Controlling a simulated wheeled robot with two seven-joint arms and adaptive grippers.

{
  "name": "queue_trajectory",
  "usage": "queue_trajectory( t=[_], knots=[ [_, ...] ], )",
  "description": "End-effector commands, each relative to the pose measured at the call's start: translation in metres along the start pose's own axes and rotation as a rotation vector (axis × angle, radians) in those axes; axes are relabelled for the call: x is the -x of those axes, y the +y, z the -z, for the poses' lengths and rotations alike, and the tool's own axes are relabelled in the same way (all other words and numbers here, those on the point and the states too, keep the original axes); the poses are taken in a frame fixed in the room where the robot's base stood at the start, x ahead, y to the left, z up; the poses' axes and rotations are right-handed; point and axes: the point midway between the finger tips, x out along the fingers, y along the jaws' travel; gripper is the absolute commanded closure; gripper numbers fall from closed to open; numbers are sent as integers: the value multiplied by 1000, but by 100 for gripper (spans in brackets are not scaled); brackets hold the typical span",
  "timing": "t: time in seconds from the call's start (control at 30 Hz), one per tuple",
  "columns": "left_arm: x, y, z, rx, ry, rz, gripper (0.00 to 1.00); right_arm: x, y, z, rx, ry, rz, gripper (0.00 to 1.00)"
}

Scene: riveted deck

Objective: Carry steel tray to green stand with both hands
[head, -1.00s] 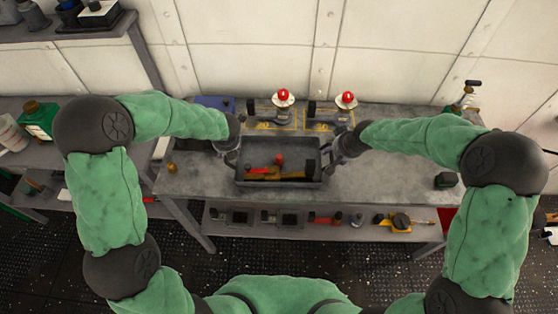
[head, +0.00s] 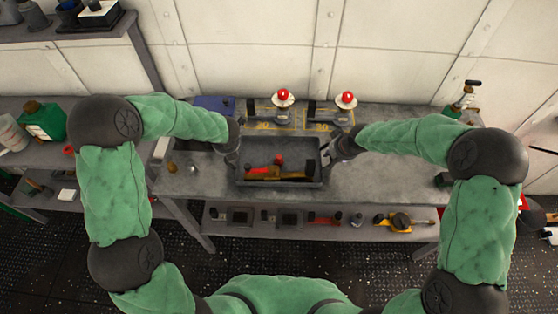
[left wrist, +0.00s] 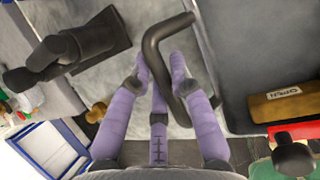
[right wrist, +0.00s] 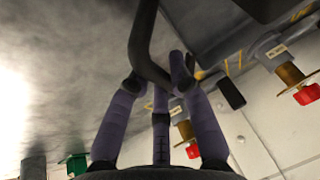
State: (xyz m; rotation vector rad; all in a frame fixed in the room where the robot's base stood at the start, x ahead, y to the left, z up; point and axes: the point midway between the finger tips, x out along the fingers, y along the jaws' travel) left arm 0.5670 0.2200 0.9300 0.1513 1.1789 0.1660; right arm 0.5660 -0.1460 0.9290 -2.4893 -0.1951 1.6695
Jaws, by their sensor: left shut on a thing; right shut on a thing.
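The steel tray (head: 279,183) is a dark grey, shallow box at the middle of the grey workbench in the head view. It holds a yellow-brown block, a red-topped item and dark pieces. My left gripper (left wrist: 161,62) is shut on the tray's left handle (left wrist: 150,42), a dark bar between its purple fingers. My right gripper (head: 330,154) is at the tray's right side, shut on the right handle (right wrist: 141,40), which shows in the right wrist view. I cannot tell whether the tray touches the bench. I cannot make out a green stand.
Two red-topped fittings (head: 283,97) stand behind the tray near yellow markings. A blue bin (head: 214,104) sits behind my left gripper. A small brass item (head: 172,167) lies left of the tray. The bench right of the tray (head: 385,175) is mostly clear.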

Motion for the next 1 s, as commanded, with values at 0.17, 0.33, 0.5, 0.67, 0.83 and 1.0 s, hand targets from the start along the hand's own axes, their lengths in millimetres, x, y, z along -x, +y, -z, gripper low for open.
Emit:
queue_trajectory(
  t=[0.17,0.33,0.5,0.67,0.83,1.0],
  knots=[
    [1,0,-1,0,-2,0,100,1,0,2,0,4,0,100],
    [3,1,-2,0,-2,0,100,3,-1,3,0,4,0,100],
    [10,2,-5,0,-2,0,100,10,-2,5,0,4,0,100],
    [19,4,-9,0,-2,0,100,20,-4,10,1,4,0,100],
    [31,7,-14,0,-3,0,100,32,-6,14,1,4,0,100],
    [41,10,-18,0,-3,0,100,42,-8,19,1,4,0,100]
  ],
)
